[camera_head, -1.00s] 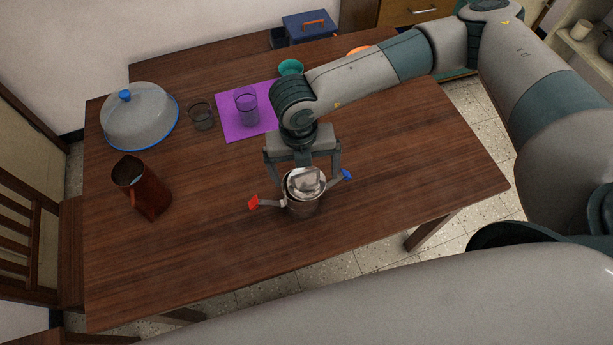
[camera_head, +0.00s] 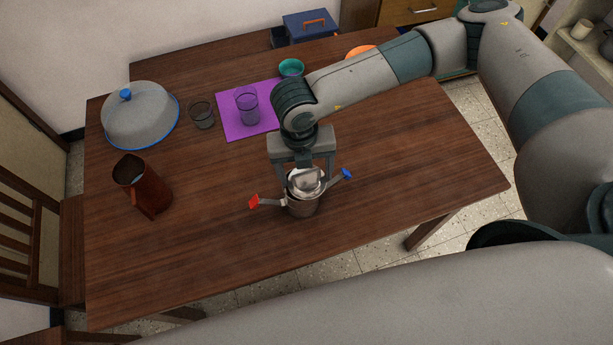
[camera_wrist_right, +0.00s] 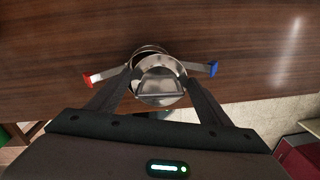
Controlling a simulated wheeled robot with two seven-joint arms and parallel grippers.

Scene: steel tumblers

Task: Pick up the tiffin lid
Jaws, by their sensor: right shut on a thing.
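The steel tiffin lid (camera_head: 306,186), a shiny disc with a raised handle, is at the top of the steel tiffin pot (camera_head: 303,208) near the middle of the table. The pot has one red-tipped arm at left and one blue-tipped arm at right. My right gripper (camera_head: 306,176) points down from above, shut on the lid. In the right wrist view, the lid (camera_wrist_right: 160,88) lies between the two fingers (camera_wrist_right: 160,82), and part of the pot's rim shows behind it. I cannot tell whether the lid is clear of the rim. My left gripper is out of view.
A brown jug (camera_head: 145,188) and a grey dome cover (camera_head: 140,118) stand at left. A glass tumbler (camera_head: 247,104) is on the purple mat (camera_head: 232,128), another glass (camera_head: 202,116) beside it. A teal cup (camera_head: 291,68) is behind. The table's front and right are clear.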

